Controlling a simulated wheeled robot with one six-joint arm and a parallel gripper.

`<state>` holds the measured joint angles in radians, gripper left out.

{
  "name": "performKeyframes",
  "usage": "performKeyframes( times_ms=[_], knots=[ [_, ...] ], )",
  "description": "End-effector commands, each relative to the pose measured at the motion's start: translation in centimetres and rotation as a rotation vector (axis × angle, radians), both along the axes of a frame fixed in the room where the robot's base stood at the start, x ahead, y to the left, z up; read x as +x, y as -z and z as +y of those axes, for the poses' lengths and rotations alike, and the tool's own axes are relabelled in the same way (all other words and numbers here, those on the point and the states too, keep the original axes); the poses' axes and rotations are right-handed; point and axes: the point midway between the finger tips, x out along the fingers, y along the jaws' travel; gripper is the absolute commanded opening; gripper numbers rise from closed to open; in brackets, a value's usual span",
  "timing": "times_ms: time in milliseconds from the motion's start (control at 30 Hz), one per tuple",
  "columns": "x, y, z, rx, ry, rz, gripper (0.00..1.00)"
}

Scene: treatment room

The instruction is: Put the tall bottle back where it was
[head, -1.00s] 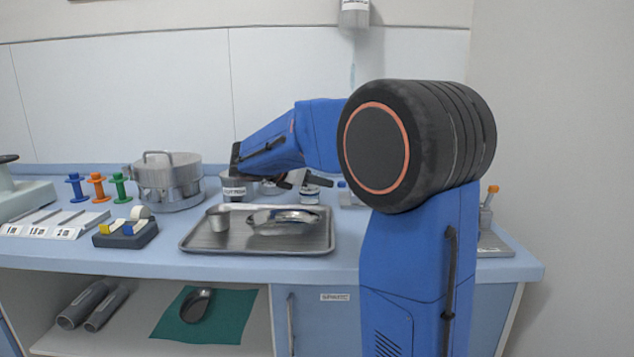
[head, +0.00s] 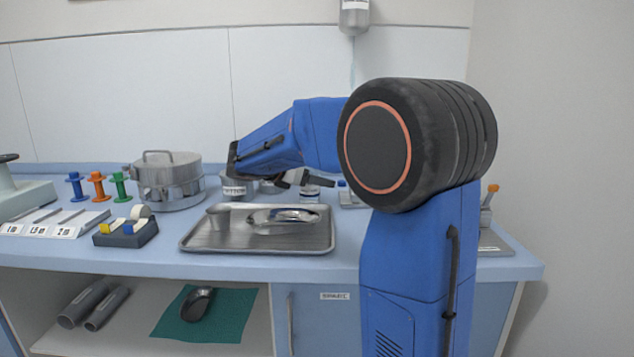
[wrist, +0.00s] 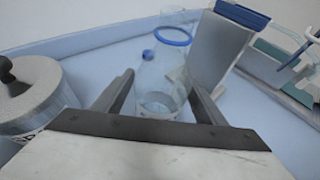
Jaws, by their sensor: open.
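A clear, see-through vessel with a blue ring (wrist: 174,36) stands ahead of my gripper in the wrist view; it may be the tall bottle, but I cannot be sure. Its round base shows between my two dark fingers, which are apart. My gripper (wrist: 158,104) is open, and I see nothing clamped in it. In the head view my gripper (head: 305,180) is over the back of the counter, behind the metal tray (head: 205,245). The clear vessel is not distinguishable there.
In the wrist view a lidded metal canister (wrist: 30,90) is close on the left, and an upright grey block with a blue top (wrist: 222,50) is close on the right. A steel pot (head: 168,180) stands left.

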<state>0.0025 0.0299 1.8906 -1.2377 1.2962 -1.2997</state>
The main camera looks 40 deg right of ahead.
Motion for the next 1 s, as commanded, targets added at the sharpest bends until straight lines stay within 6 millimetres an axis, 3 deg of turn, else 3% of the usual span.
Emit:
performKeyframes(
  times_ms=[400,600,1000],
  knots=[
    [-1.0,-2.9,6.8,0.000,-0.004,-0.002,0.65],
    [-1.4,-3.8,9.2,0.001,-0.004,0.000,0.65],
    [-1.6,-4.4,10.3,0.000,-0.001,0.000,0.65]
  ],
)
